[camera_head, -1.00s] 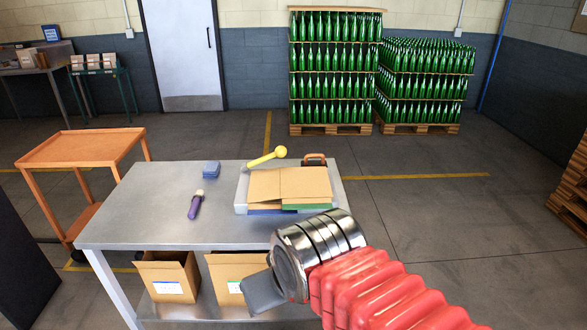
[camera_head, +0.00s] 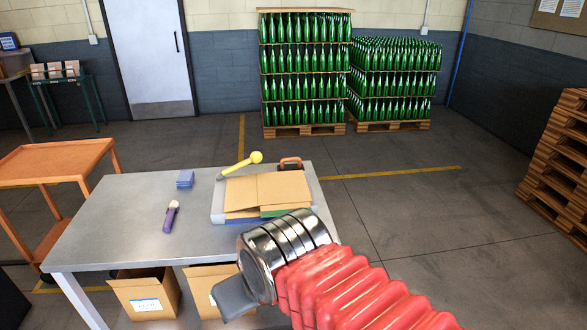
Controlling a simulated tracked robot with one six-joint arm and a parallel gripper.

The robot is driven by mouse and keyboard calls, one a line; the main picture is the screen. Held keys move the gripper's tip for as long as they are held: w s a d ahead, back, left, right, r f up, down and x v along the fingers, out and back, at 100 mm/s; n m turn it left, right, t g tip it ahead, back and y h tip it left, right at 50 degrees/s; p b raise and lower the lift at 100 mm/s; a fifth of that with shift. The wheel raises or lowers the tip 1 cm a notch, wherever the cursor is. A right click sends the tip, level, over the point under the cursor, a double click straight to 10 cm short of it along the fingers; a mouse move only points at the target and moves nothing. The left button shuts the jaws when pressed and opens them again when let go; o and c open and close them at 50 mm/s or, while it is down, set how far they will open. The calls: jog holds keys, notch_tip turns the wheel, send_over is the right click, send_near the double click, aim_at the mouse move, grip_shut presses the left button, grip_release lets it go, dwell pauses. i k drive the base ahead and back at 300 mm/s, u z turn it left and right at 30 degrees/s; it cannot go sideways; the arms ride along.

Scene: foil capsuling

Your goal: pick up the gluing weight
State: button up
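A dark block with an orange-brown handle on top (camera_head: 290,163), which looks like the gluing weight, stands at the far right part of the metal table (camera_head: 115,215). Its lower part is hidden behind folded cardboard (camera_head: 270,188). My gripper (camera_head: 235,298) shows as a grey finger at the end of my arm, low in the view at the table's front edge. It is well in front of the weight and apart from it. Its finger gap is not visible, and nothing shows in its grasp.
The cardboard lies on a pale tray (camera_head: 217,207), with a yellow ball-headed tool (camera_head: 240,165) behind. A purple-handled tool (camera_head: 171,217) and blue stack (camera_head: 185,180) lie left. Open boxes (camera_head: 146,292) sit below.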

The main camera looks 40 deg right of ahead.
aim_at(281, 168)
jog(key=i, duration=0.9)
jog(key=u, duration=0.05)
